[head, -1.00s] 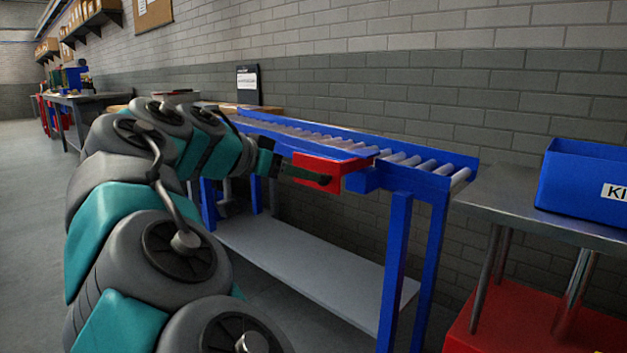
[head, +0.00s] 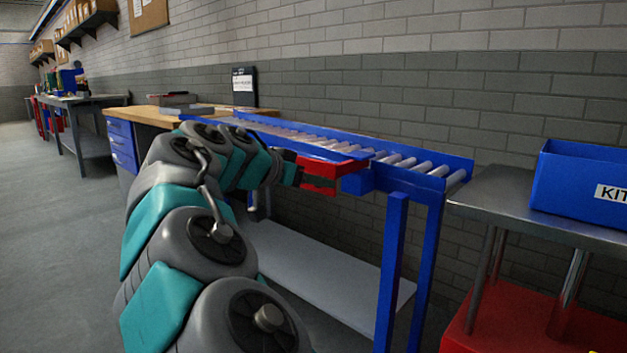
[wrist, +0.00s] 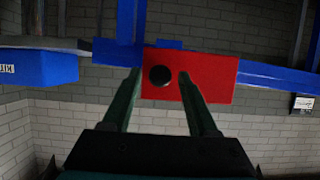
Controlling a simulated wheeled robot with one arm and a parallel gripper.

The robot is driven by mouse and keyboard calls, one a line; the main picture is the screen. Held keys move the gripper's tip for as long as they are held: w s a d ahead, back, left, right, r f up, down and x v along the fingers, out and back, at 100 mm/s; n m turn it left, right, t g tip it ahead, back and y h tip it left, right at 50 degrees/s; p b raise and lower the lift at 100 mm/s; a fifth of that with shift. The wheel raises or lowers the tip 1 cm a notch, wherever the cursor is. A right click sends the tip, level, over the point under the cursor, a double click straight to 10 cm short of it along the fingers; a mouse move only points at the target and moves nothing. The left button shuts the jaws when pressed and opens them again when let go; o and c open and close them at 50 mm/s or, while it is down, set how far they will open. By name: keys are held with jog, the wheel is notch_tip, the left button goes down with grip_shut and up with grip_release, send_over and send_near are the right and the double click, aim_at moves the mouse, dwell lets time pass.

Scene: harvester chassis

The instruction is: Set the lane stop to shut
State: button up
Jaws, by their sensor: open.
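A red plate (head: 322,168), which looks like the lane stop, is on the near side of the blue roller conveyor (head: 395,183). In the wrist view, the red plate (wrist: 215,78) faces me and has a round black knob or hole (wrist: 160,76) on it. My gripper (wrist: 160,74) is open, its two dark green fingers apart on either side of the black round part. Whether they touch the plate I cannot tell. In the head view, my gripper (head: 318,183) is at the plate's front, partly blending with it.
A steel table (head: 490,200) with a blue kit bin (head: 570,185) stands to the right, above a red base (head: 510,320). A grey shelf (head: 320,270) lies under the conveyor. A wooden-topped workbench (head: 140,115) stands behind left. The floor at left (head: 60,220) is clear.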

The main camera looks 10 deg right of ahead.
jog(key=shift+c, duration=0.2)
grip_shut()
dwell(1.1)
